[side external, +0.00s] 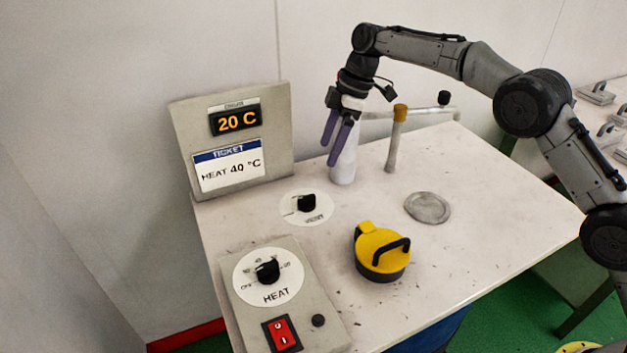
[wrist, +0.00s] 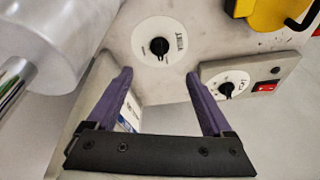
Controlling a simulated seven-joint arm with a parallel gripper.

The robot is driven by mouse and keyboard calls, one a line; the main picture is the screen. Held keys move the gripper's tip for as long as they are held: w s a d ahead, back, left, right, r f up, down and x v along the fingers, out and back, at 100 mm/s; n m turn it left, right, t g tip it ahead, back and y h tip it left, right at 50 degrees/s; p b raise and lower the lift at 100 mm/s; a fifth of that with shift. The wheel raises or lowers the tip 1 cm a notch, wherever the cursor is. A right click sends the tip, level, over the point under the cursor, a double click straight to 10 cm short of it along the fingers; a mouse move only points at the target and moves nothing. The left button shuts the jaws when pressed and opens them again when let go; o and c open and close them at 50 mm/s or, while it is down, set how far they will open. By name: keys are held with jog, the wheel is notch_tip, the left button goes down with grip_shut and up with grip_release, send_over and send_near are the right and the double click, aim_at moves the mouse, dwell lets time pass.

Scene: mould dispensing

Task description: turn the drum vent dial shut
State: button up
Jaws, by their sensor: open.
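The vent dial is a black knob (side external: 307,203) on a round white plate (side external: 321,215) set in the pale tabletop. In the wrist view the knob (wrist: 159,46) sits near the top centre, beyond the fingertips. My gripper (side external: 335,148) has two purple fingers, pointing down above the back of the table, behind the vent dial and clear of it. In the wrist view my gripper (wrist: 158,78) is open, with nothing between the fingers. The fine marks on the plate are too small to read.
A heat panel (side external: 311,278) with its own dial stands front left. A display box (side external: 280,135) reads 20 C above a ticket saying heat 40 °C. A yellow-lidded vessel (side external: 380,248), a grey disc (side external: 427,207), a white cylinder (side external: 344,168) and a brown-topped post (side external: 396,145) also stand nearby.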

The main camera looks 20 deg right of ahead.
aim_at(307, 197)
jog(key=s+a+m+t+h, duration=0.4)
jog(key=s+a+m, duration=0.15)
jog(key=m, duration=0.95)
jog(key=x, duration=1.3)
jog(key=shift+w+a+f, duration=0.2)
grip_shut()
jog(key=shift+d+n+y, duration=0.15)
jog(key=shift+n+y, duration=0.45)
jog(key=shift+n, duration=0.7)
grip_release()
